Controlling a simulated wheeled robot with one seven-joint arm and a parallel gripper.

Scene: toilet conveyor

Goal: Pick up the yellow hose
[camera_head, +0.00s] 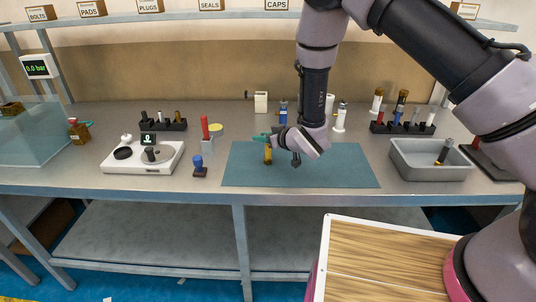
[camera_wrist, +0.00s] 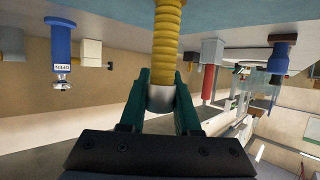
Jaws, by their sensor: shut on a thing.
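The yellow hose (camera_wrist: 168,45) is a ribbed tube with a pale metal end fitting. In the wrist view it stands between the two green fingers of my gripper (camera_wrist: 166,84), which is shut on it at the metal end. In the head view my gripper (camera_head: 266,138) is above the left part of the blue-green mat (camera_head: 330,172). The yellow hose (camera_head: 268,155) hangs upright below the fingers. I cannot tell if its lower end touches the mat.
A blue-bodied part (camera_head: 283,112) stands just behind my gripper. To the left are a blue-knobbed stamp (camera_head: 199,168), a red-handled piece (camera_head: 205,128) and a white scale (camera_head: 165,164). A grey bin (camera_head: 425,174) stands at the right. The mat's right part is clear.

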